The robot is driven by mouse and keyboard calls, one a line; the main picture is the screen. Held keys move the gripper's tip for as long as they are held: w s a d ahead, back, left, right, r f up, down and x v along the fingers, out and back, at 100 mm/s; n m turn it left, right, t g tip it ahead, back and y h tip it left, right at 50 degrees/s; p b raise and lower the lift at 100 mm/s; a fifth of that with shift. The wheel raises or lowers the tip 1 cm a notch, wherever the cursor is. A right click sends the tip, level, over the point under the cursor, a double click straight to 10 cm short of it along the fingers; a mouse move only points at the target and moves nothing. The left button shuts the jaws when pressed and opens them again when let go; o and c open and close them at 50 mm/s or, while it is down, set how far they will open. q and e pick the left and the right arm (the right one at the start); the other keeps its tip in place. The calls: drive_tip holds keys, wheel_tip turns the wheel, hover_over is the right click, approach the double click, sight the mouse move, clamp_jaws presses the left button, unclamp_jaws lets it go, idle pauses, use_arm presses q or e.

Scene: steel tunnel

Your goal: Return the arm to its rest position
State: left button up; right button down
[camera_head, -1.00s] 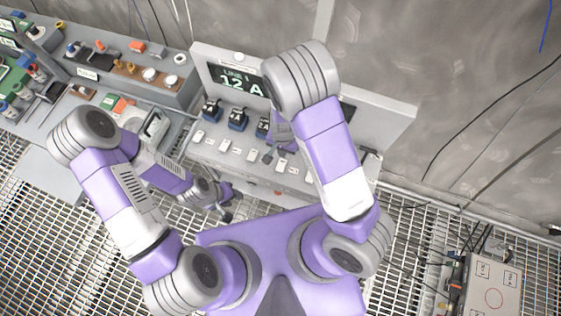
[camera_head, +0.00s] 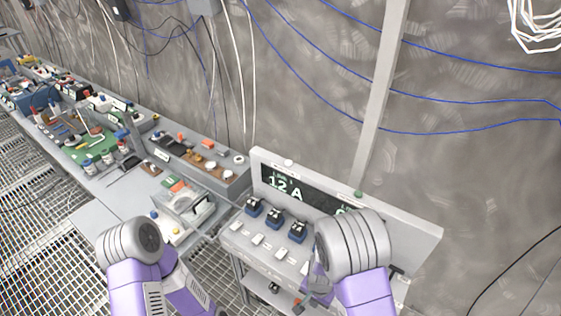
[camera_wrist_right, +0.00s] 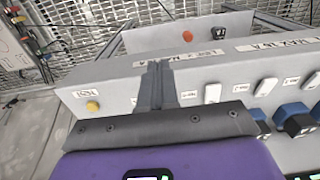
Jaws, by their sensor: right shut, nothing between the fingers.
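My right arm (camera_head: 352,245) reaches over the right half of the switch panel, its elbow hiding part of the display. My right gripper (camera_head: 306,268) is just left of that arm, small and partly hidden, over the front of the panel. In the right wrist view my right gripper (camera_wrist_right: 157,82) is shut and empty, its fingers over the panel's edge; contact cannot be told. My left arm (camera_head: 130,240) is bent at the lower left. Its forearm runs out of the bottom of the head view and its gripper is not visible.
The panel's display (camera_head: 283,187) reads 12 A above blue-based switches (camera_head: 273,217) and white rockers (camera_head: 258,240). The metal wall stands behind. The wrist view shows a yellow button (camera_wrist_right: 92,106) and red button (camera_wrist_right: 187,36).

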use_arm(q)
wheel_tip(320, 180, down, 15)
drive_tip(key=w+b, duration=0.1)
drive_tip(key=b, duration=1.2)
drive_tip(key=shift+r+b, duration=0.15)
drive_tip(key=shift+b, duration=0.2)
use_arm(e)
drive_tip(key=s+f+n+y, duration=0.2)
drive_tip(key=s+f, duration=0.2)
drive_tip(key=f, duration=0.6)
drive_tip(key=s+f+n+y, duration=0.2)
drive_tip(key=s+f, duration=0.2)
drive_tip(key=f, duration=0.7)
drive_tip(key=shift+s+a+t, duration=0.3)
drive_tip(key=shift+a, duration=0.15)
